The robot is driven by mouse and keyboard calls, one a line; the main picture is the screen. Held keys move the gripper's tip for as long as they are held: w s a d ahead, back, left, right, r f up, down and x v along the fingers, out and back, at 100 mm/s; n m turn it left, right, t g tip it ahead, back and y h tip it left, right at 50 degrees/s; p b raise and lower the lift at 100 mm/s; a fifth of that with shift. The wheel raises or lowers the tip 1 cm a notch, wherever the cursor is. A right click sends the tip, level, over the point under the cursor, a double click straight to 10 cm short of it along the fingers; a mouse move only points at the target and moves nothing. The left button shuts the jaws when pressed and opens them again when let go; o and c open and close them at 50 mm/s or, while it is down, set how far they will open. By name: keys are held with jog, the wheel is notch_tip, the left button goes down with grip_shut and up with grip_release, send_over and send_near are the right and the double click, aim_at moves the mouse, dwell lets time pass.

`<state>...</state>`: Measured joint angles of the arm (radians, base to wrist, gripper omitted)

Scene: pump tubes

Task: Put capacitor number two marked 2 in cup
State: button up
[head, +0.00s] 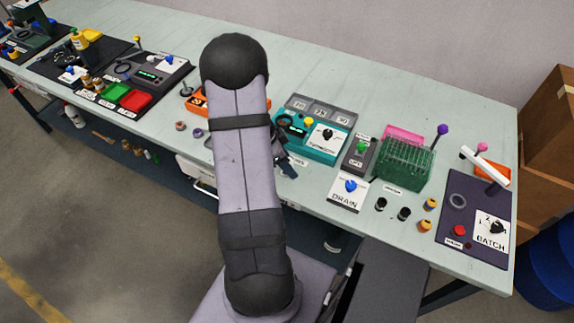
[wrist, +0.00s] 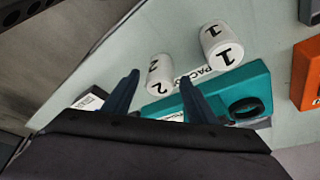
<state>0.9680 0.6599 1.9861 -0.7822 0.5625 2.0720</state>
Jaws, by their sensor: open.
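Capacitor two, a white cylinder marked 2 (wrist: 159,70), stands on the pale bench in the wrist view, its black digits showing on top and side. My gripper (wrist: 160,79) is open, its two dark fingers pointing toward it. In the picture the capacitor appears in the gap between the fingertips; I cannot tell how near it is in depth. A second white cylinder marked 1 (wrist: 215,38) stands just to its right. In the head view my arm hides both capacitors, and my gripper (head: 284,163) shows only partly beside the teal device. I cannot make out the cup.
A teal device (wrist: 238,82) with a dark ring lies close to the right finger; it also shows in the head view (head: 318,133). An orange block (wrist: 307,72) is farther right. A green rack (head: 405,165) and dark batch panel (head: 470,215) occupy the bench's right end.

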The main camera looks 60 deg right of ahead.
jog(key=c, duration=1.2)
jog(key=shift+r, duration=0.1)
notch_tip(320, 180, up, 10)
jog(key=shift+f+b, duration=0.1)
jog(key=shift+b, duration=0.6)
jog(key=shift+w+d+r+n+t+b, duration=0.4)
jog(key=shift+w+d+r+n+b, duration=0.85)
jog(key=shift+w+d, duration=1.85)
jog(key=shift+w+d+r+n+t+b, duration=0.5)
jog(key=shift+w+d+n+b, duration=0.8)
jog(key=shift+d, duration=3.35)
jog(key=shift+m+h, duration=0.25)
jog(key=shift+h, duration=0.15)
jog(key=shift+w+f, duration=0.1)
jog(key=shift+f, duration=2.35)
